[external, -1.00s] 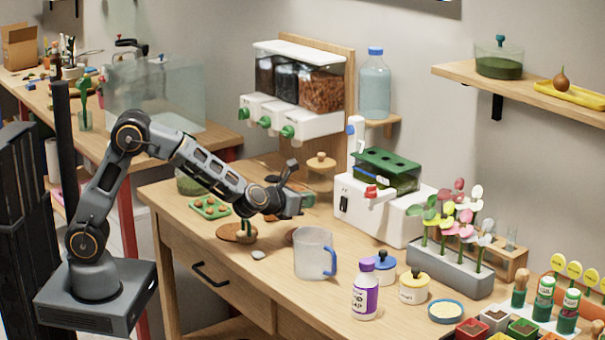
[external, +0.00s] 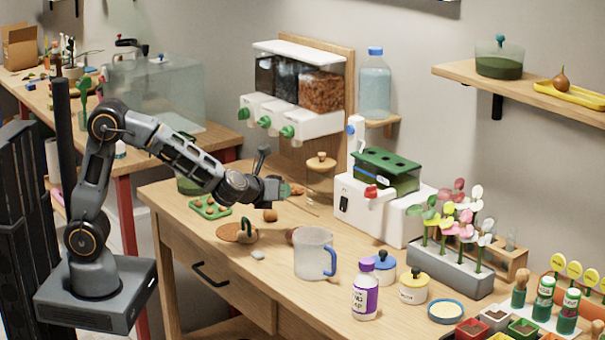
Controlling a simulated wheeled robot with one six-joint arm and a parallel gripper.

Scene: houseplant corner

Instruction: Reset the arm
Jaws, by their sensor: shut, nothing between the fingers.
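My gripper (external: 289,190) is at the end of my arm, above the back left part of the wooden workbench. It is shut with nothing in it. The gripper points to the right, toward the small wooden-lidded glass jar (external: 320,175), left of the white machine (external: 385,205). My arm reaches up from its dark base and then slopes down to the right. The fingertips are small in this view and partly blend with the things behind them.
A frosted mug (external: 312,255) with a blue handle stands in front of my gripper. A green tray (external: 210,208) and a brown round mat (external: 232,233) lie to the left. Dispensers (external: 290,118) hang behind. A purple-labelled bottle (external: 364,292) and pots stand farther right.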

